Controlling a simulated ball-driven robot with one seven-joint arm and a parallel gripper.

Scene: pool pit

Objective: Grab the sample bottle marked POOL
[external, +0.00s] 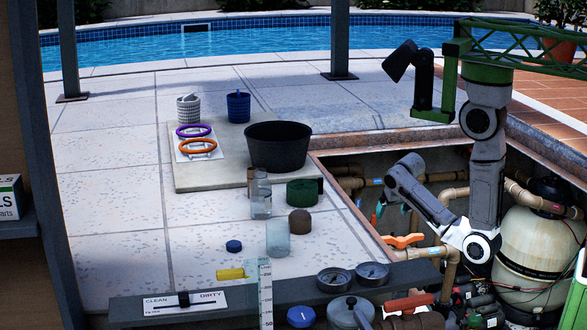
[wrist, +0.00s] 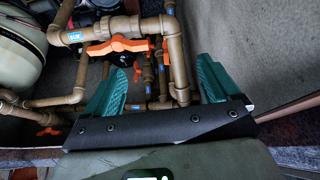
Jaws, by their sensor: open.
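In the external view, a clear bottle (external: 261,198) stands upright on the pale paving, left of the pit. Another clear, pale-green container (external: 278,238) stands in front of it. I cannot read POOL on either one. My gripper (wrist: 160,75) is open, with two teal fingers apart and nothing between them. It points down into the pit over brown pipes, to the right of the bottles and well apart from them. No bottle shows in the wrist view.
A black tub (external: 278,147), a green round container (external: 302,192) and a brown round lid (external: 299,222) are near the bottles. The pit holds pipes, an orange valve handle (wrist: 118,46) and a cream tank (external: 535,250). A grey ledge (external: 240,303) crosses the front.

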